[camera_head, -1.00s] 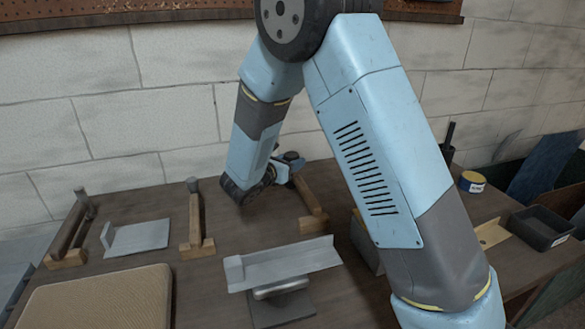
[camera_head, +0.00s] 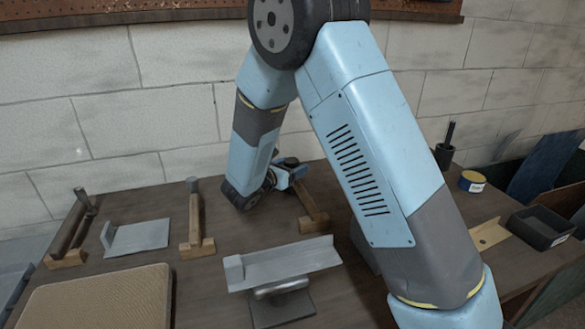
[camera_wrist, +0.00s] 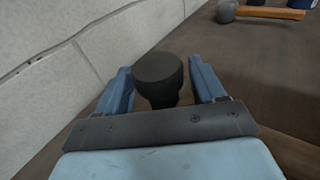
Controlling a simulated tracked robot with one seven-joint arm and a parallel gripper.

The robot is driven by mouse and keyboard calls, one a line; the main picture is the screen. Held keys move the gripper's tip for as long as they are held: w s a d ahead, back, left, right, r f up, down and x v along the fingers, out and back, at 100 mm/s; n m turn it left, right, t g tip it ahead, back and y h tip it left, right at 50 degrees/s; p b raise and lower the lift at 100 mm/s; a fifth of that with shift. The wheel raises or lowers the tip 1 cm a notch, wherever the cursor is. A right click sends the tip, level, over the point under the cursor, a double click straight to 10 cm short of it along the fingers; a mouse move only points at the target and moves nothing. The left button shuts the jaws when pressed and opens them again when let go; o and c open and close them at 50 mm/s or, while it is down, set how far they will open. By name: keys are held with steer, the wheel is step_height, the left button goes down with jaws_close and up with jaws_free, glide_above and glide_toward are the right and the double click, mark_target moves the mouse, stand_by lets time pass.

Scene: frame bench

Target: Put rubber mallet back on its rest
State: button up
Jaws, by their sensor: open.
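My gripper (camera_wrist: 163,88) is open, with a blue finger on each side of a dark round-topped piece (camera_wrist: 158,68) that narrows below. This piece looks like the rubber mallet's head. I cannot tell whether either finger touches it. In the head view my gripper (camera_head: 292,177) is low at the back of the bench, partly hidden by my arm. A wooden piece (camera_head: 313,212) runs forward from beside it to a block; I cannot tell whether this is the mallet's handle, its rest, or both.
Two similar wooden supports with long pieces (camera_head: 195,222) (camera_head: 70,232) stand to the left. Metal plates (camera_head: 140,237) (camera_head: 283,264) lie between and in front. A tan pad (camera_head: 95,300) is at front left. A black tray (camera_head: 540,228) is at right. The block wall (camera_wrist: 75,60) is close beside my gripper.

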steer(key=v, duration=1.2)
steer(key=d+r+m+g, duration=0.1)
steer(key=d+m, duration=0.1)
steer(key=d, duration=0.1)
steer(key=s+d+r+m+g, duration=0.1)
steer(key=d+r+m+g, duration=0.1)
steer(key=d, duration=0.2)
steer(key=d+r+m+g+h, duration=0.1)
steer(key=d+r, duration=0.1)
steer(key=d, duration=0.2)
steer(key=shift+s+r+m+g, duration=0.15)
steer(key=shift+s+m+g, duration=0.15)
steer(key=shift+m, duration=0.1)
steer(key=s+d+r+m+g+y, duration=0.1)
steer(key=s+d+r+m+g, duration=0.1)
steer(key=s+d+m+g, duration=0.3)
steer(key=s+d+r+m+y, duration=0.1)
steer(key=s+d+r+m, duration=0.15)
steer(key=d, duration=0.35)
steer(key=s+d+r+m+t+y, duration=0.1)
steer(key=s+d+r+m+y, duration=0.2)
steer(key=s+m, duration=0.4)
steer(key=s+d+r+m+t+y, duration=0.1)
steer(key=s+d+r+m+y, duration=0.2)
steer(key=s+m+y, duration=0.3)
steer(key=s+r+m, duration=0.1)
steer(key=s+m, duration=0.1)
steer(key=shift+s+d+r, duration=0.2)
steer(key=shift+s+d, duration=0.1)
steer(key=shift+d, duration=0.05)
